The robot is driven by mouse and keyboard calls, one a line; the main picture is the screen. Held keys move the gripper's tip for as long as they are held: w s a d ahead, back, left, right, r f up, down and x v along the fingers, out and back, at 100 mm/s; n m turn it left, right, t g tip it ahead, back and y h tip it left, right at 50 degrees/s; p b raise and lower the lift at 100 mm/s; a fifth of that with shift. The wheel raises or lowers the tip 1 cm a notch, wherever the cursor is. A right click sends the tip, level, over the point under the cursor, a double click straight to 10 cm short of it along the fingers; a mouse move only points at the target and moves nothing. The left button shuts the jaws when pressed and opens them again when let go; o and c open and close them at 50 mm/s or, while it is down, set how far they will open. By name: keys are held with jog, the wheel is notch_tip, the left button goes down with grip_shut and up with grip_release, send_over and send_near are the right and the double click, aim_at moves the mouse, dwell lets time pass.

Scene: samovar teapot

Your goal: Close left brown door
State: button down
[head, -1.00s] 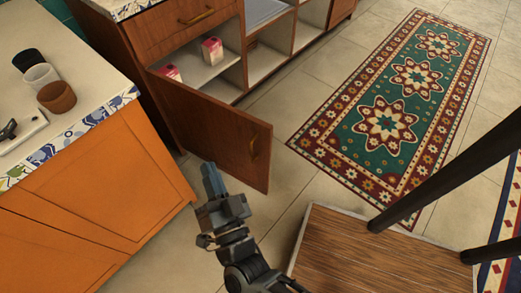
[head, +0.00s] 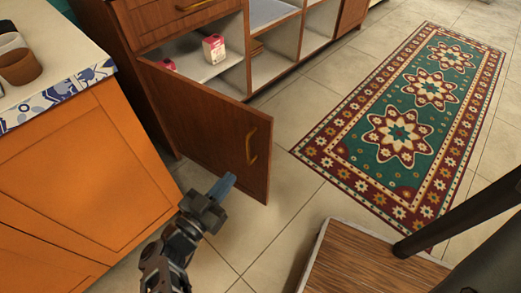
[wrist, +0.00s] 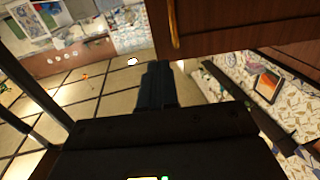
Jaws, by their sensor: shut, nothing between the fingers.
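The brown cabinet door (head: 205,122) stands open in the head view, swung out from the lower cabinet, with a brass handle (head: 251,147) near its free edge. My gripper (head: 222,187) is shut and empty, low in front of the door's outer face, near the lower free corner. I cannot tell whether it touches the door. In the wrist view the shut fingers (wrist: 157,85) point toward the floor just below the door's lower edge, and the door's dark panel (wrist: 225,25) and handle (wrist: 173,25) show above them.
Pink-and-white boxes (head: 213,48) stand on the shelf inside the open cabinet. An orange cabinet (head: 90,175) with a patterned counter edge is close on the left. A patterned rug (head: 410,120) lies on the right. A wooden stool or chair seat (head: 365,262) is at the lower right.

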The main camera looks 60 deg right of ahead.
aim_at(265, 136)
jog(key=d, duration=0.4)
jog(key=s+d, duration=0.1)
jog(key=d, duration=0.9)
jog(key=shift+s, duration=0.2)
